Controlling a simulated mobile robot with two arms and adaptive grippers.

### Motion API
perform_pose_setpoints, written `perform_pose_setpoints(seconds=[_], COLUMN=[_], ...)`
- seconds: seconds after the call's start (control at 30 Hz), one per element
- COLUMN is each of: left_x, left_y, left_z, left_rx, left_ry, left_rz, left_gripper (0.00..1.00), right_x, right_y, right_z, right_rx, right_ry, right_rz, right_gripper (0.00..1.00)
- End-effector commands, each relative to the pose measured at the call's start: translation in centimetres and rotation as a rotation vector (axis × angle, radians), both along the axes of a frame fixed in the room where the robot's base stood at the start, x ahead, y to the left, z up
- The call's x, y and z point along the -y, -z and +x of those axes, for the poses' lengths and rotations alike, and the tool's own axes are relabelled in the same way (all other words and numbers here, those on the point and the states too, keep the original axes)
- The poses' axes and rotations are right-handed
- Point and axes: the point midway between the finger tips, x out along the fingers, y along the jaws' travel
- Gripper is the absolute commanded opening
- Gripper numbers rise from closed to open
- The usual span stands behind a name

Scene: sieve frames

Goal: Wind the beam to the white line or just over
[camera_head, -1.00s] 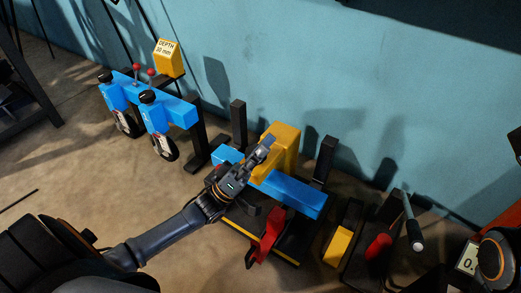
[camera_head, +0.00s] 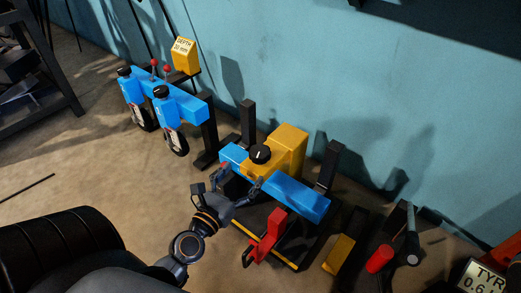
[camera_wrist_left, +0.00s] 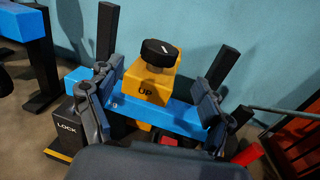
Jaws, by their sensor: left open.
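A blue beam (camera_head: 293,195) lies across between two black posts, by a yellow block (camera_head: 290,146) at the wall. A round black knob (camera_head: 260,154) with a white mark sits on the yellow part. The left wrist view shows the knob (camera_wrist_left: 159,53) above a yellow face marked "UP" (camera_wrist_left: 146,91), with the blue beam (camera_wrist_left: 176,118) below. My left gripper (camera_head: 240,185) is open and empty in front of the beam; in its wrist view the fingers (camera_wrist_left: 155,88) are spread either side of the yellow block, below the knob. I cannot make out a white line on the posts. My right gripper is out of view.
A red lever (camera_head: 265,238) stands at the front of the black base. A "LOCK" label (camera_wrist_left: 66,128) shows at left. A blue two-wheeled stand (camera_head: 185,104) and a yellow depth sign (camera_head: 185,56) are left. A red cylinder (camera_head: 380,258) and yellow block (camera_head: 339,254) are right.

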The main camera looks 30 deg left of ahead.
Motion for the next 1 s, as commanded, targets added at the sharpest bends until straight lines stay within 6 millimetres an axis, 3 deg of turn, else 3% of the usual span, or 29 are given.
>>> perform_pose_setpoints(seconds=[0.3,0.5,0.93,1.0], left_x=[-0.6,-0.8,-0.9,-0.9], left_y=[-0.1,0.1,0.1,0.0], left_z=[6.3,8.8,9.8,9.8], left_rx=[0.003,0.002,-0.001,-0.001], left_ry=[-0.002,-0.001,0.000,0.000], left_rz=[-0.002,0.000,0.002,0.002], left_gripper=[0.80,0.80,0.80,0.67], right_x=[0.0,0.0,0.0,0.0], right_y=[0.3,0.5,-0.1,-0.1], right_z=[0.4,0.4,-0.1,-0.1], right_rx=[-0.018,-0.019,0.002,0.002], right_ry=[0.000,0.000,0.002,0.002], right_rz=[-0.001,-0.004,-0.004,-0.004], right_gripper=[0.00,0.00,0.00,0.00])
